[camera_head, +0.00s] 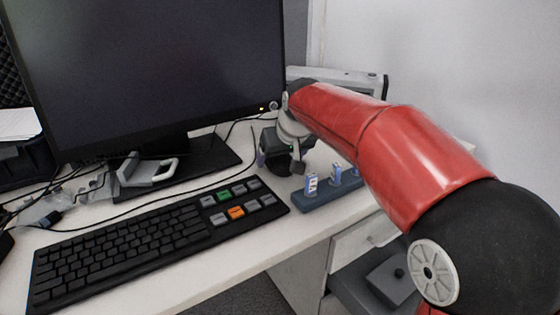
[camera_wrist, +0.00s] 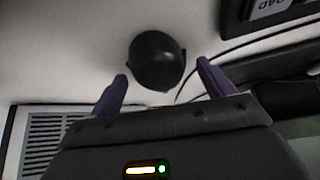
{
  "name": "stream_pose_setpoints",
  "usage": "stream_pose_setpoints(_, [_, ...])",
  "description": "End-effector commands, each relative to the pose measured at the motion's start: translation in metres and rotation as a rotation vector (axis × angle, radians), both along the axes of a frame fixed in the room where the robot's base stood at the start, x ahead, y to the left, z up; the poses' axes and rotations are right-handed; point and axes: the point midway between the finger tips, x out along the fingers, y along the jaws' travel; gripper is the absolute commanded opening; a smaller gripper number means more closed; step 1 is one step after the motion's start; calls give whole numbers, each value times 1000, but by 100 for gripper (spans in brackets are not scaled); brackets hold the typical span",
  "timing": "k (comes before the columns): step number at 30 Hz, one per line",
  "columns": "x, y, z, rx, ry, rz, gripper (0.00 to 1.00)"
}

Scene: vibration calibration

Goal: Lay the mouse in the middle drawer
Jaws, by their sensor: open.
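The mouse is a black rounded thing on the white desktop. In the wrist view the mouse (camera_wrist: 157,58) lies just ahead of and between my two purple fingertips. My gripper (camera_wrist: 162,72) is open, with nothing between its fingers. In the head view my gripper (camera_head: 273,152) is low over the desk, right of the monitor stand. A dark shape below it, partly hidden, appears to be the mouse (camera_head: 284,169). Under the desktop is a white drawer front (camera_head: 364,236) with a handle. A grey compartment with a box and black knob (camera_head: 398,273) shows below it, partly hidden by my arm.
A black keyboard (camera_head: 130,246) with coloured keys lies at the front. A white wall is at the right.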

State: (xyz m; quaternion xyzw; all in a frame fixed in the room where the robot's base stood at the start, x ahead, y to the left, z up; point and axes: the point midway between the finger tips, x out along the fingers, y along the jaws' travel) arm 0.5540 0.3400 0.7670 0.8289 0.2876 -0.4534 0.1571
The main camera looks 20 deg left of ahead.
Motion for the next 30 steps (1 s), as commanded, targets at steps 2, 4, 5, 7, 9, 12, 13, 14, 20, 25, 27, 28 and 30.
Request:
stream_pose_setpoints(2, [2,2,-4,0,0,0,81])
stream_pose_setpoints(4, [2,2,-5,1,-1,0,81])
stream_pose_setpoints(5, [2,2,-5,1,-1,0,81])
stream_pose_setpoints(7, [2,2,-4,1,-1,0,81])
stream_pose_setpoints(9, [2,2,-4,1,-1,0,78])
stream_pose_setpoints(12, [2,2,-4,1,-1,0,65])
stream_pose_setpoints(13, [2,2,-4,1,-1,0,61])
stream_pose_setpoints(14, [2,2,-4,1,-1,0,57])
stream_pose_setpoints(20, [2,2,-4,1,-1,0,31])
stream_pose_setpoints(25, [2,2,-4,1,-1,0,27])
stream_pose_setpoints(27, [2,2,-3,1,-2,0,27])
stream_pose_setpoints(28, [2,2,-2,1,-2,0,27])
stream_pose_setpoints(30, [3,2,1,1,-2,-1,27])
